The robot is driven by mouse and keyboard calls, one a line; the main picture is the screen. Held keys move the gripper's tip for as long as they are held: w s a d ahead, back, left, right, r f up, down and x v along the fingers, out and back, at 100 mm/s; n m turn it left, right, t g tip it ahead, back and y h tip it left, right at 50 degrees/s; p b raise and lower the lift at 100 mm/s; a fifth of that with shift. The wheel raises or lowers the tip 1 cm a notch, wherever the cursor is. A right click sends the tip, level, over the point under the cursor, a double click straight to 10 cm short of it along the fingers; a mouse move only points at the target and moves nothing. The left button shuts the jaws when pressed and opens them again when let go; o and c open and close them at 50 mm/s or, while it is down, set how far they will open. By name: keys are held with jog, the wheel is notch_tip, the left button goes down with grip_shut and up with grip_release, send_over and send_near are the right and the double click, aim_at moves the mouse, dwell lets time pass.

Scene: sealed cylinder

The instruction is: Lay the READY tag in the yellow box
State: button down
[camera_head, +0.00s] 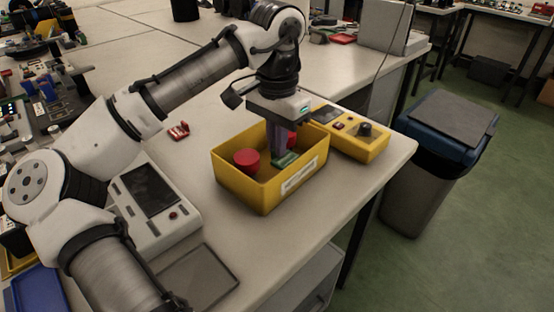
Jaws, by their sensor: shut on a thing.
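The yellow box (246,192) stands on the white bench near its right edge, with a pale label on its front wall. My gripper (281,157) points down into the box from above and is shut on a small green tag (286,160), which I take to be the READY tag. The tag is low inside the box; I cannot tell whether it touches the floor, and its lettering is too small to read. A red round piece (246,161) lies in the left part of the box. Another red piece (292,139) is partly hidden behind my gripper.
A yellow control unit (352,137) with a black knob stands right behind the box. A white device with a dark screen (152,190) is at the left, and a small red item (179,131) lies on the bench. A bin (430,150) stands on the floor at the right.

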aim_at(277, 158)
jog(key=shift+f+b, duration=0.3)
jog(key=shift+f, duration=1.8)
jog(key=shift+f, duration=0.1)
jog(key=c, duration=1.6)
grip_release()
jog(key=shift+o, duration=0.2)
notch_tip(277, 158, up, 12)
jog(key=shift+r+p, duration=0.15)
jog(key=shift+p, duration=0.9)
